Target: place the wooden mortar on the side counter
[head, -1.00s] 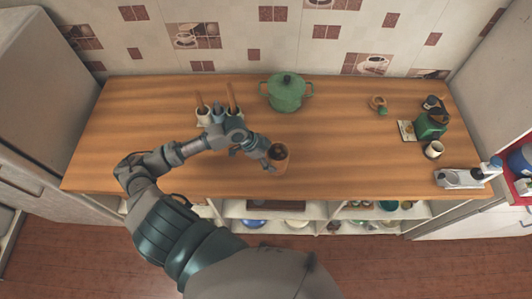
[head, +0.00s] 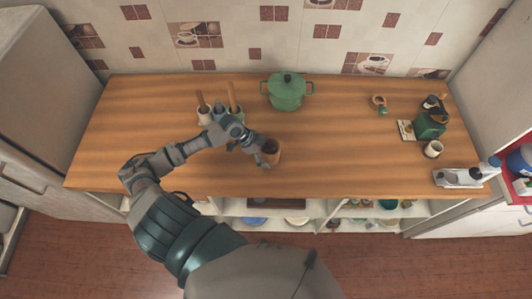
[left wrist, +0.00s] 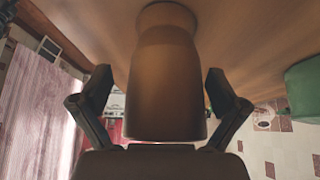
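The wooden mortar (head: 272,151), a brown cup-like vessel with a dark opening, stands upright on the wooden counter (head: 340,160), near the middle and towards the front. My left gripper (head: 261,153) reaches it from the left. In the left wrist view, the mortar (left wrist: 165,85) fills the space between the two fingers (left wrist: 158,83). The fingers are spread to either side of it, with a visible gap at least on the left. The mortar's foot appears to rest on the counter. My right gripper is not in view.
A green lidded pot (head: 287,92) stands behind the mortar. A utensil holder (head: 205,115) with wooden handles is behind my left forearm. A green machine (head: 430,124), a cup (head: 433,149) and a grey tray (head: 459,177) stand at the right. The counter between is clear.

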